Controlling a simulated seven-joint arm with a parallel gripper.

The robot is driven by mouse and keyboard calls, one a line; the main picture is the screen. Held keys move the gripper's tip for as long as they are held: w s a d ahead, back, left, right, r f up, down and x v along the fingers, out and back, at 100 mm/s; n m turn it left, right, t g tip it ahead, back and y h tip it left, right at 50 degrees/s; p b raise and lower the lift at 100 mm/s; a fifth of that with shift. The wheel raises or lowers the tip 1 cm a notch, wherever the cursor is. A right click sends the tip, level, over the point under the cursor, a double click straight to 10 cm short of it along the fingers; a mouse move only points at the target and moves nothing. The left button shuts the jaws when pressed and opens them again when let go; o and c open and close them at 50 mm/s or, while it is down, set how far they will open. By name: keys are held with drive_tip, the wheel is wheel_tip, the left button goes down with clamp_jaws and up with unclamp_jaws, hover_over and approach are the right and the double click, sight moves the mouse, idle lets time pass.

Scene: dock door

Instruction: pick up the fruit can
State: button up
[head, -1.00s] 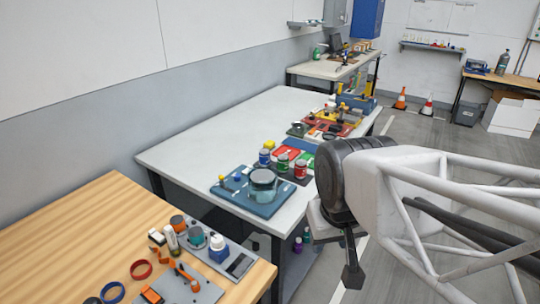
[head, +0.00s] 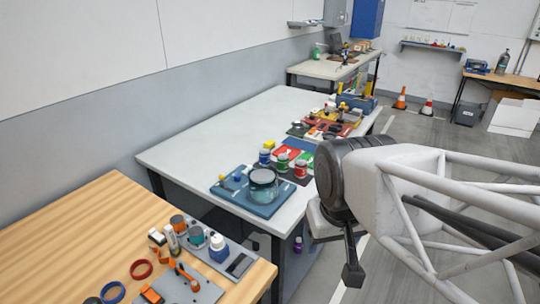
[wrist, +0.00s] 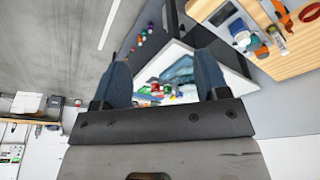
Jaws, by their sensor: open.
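Several small cans stand together on the white table (head: 215,125) in the head view. In the head view my arm is to the right of the table.
A glass-like pot (head: 263,184) stands on a blue board by the table's near edge, close to the cans. Tools and trays crowd the table's far right side. A wooden bench (head: 60,235) with rings and bottles is nearer. The table's left part is bare.

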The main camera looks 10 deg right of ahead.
drive_tip(key=w+d+n+g+h, duration=0.1)
drive_tip(key=w+d+n+h, duration=0.15)
drive_tip(key=w, duration=0.65)
drive_tip(key=w+d+n+g+h, duration=0.15)
drive_tip(key=w+n, duration=0.25)
drive_tip(key=w, duration=0.4)
drive_tip(key=n+t+h, duration=0.3)
drive_tip(key=n+h, duration=0.6)
drive_tip(key=n, duration=0.5)
hover_over(278, 159)
drive_tip(key=s+a, duration=0.4)
drive_tip(key=a, duration=0.1)
wheel_tip(278, 159, down, 14)
drive_tip(key=shift+n+t, duration=0.45)
drive_tip(key=shift+n, duration=0.1)
drive_tip(key=f, duration=0.1)
drive_tip(key=w+f, duration=0.2)
drive_tip(key=shift+a+f, duration=0.2)
drive_tip(key=shift+a, duration=0.2)
drive_tip(key=shift+w+a+f, duration=0.1)
drive_tip(key=shift+f, duration=0.3)
drive_tip(key=shift+x, duration=1.3)
drive_tip(key=shift+f, duration=0.1)
drive_tip(key=shift+f+x, duration=0.2)
drive_tip(key=shift+x, duration=2.35)
